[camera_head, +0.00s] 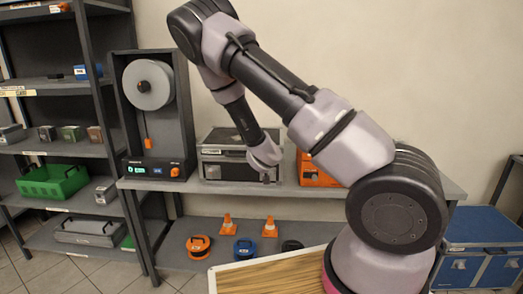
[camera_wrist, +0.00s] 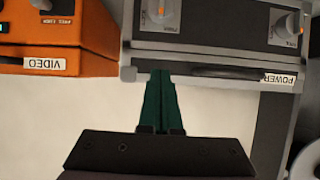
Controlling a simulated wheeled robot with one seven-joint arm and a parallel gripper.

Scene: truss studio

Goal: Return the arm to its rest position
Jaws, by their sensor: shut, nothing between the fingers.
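My arm reaches up and bends down across the head view. My gripper (camera_head: 268,176) hangs in front of the grey case (camera_head: 212,157) on the bench. In the wrist view the two dark green fingers of my gripper (camera_wrist: 160,75) lie together with nothing between them. Their tips overlap the lower edge of a grey unit (camera_wrist: 215,72) labelled POWER in that view. I cannot tell whether they touch it.
The bench (camera_head: 190,187) also holds a reel unit (camera_head: 150,130) and an orange box (camera_head: 312,172), partly hidden by my arm. Orange cones (camera_head: 270,227) stand below. Shelves (camera_head: 50,150) are left, a blue case (camera_head: 480,245) right. A wood-topped surface (camera_head: 270,275) is close in front.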

